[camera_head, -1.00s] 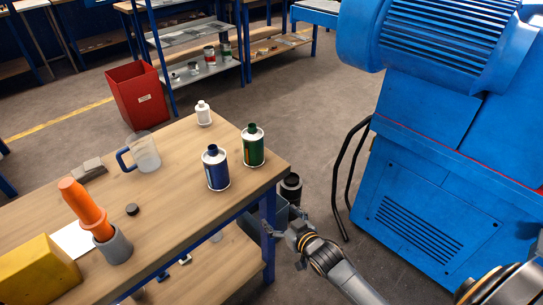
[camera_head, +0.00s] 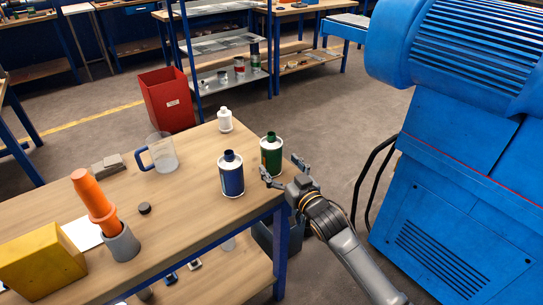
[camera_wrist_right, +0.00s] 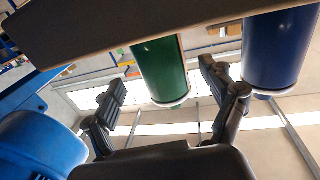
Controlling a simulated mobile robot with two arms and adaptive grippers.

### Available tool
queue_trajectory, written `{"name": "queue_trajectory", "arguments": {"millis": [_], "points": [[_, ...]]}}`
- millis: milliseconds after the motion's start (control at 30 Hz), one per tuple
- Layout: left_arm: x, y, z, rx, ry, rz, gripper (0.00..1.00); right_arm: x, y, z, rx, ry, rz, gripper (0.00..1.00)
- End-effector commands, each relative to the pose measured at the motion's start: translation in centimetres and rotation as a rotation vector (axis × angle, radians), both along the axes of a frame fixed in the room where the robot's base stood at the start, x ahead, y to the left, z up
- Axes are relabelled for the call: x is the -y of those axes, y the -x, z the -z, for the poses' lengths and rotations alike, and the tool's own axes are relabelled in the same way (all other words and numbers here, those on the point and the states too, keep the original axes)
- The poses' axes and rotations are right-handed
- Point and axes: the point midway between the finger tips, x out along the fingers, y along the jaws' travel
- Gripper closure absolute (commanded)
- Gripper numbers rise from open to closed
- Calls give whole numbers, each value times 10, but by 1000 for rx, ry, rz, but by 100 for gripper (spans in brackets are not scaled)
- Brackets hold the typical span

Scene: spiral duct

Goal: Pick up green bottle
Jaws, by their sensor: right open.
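The green bottle (camera_head: 271,157) stands upright near the right end of the wooden table, with a dark cap. It also shows between my fingers in the right wrist view (camera_wrist_right: 160,68), where the picture is upside down. My right gripper (camera_head: 283,172) is open and empty at the table's right edge, just to the front and right of the green bottle. Its fingers point toward the bottle; I cannot tell whether they touch it. The blue bottle (camera_head: 231,177) stands just left of the gripper and also shows in the wrist view (camera_wrist_right: 277,48). My left gripper is out of view.
A white bottle (camera_head: 225,120), clear jug (camera_head: 164,155), orange cone in a grey cup (camera_head: 94,203) and yellow block (camera_head: 42,262) stand on the table (camera_head: 190,215). A large blue machine (camera_head: 450,170) stands to the right. A red bin (camera_head: 168,101) is behind the table.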

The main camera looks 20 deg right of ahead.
Motion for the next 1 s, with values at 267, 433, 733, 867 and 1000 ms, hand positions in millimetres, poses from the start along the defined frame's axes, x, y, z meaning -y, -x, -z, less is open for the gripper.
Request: {"name": "queue_trajectory", "arguments": {"millis": [267, 433, 733, 867, 1000], "points": [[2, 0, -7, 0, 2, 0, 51, -9, -37, -4, -1, 0, 1, 16], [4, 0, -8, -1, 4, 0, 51, -12, -50, -3, 0, 0, 1, 16], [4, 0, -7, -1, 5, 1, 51, -12, -50, -3, -1, 0, 0, 32], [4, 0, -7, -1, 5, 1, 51, -12, -50, -3, -1, 0, 0, 59], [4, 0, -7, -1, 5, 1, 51, -12, -50, -3, -1, 0, 0, 86]]}}
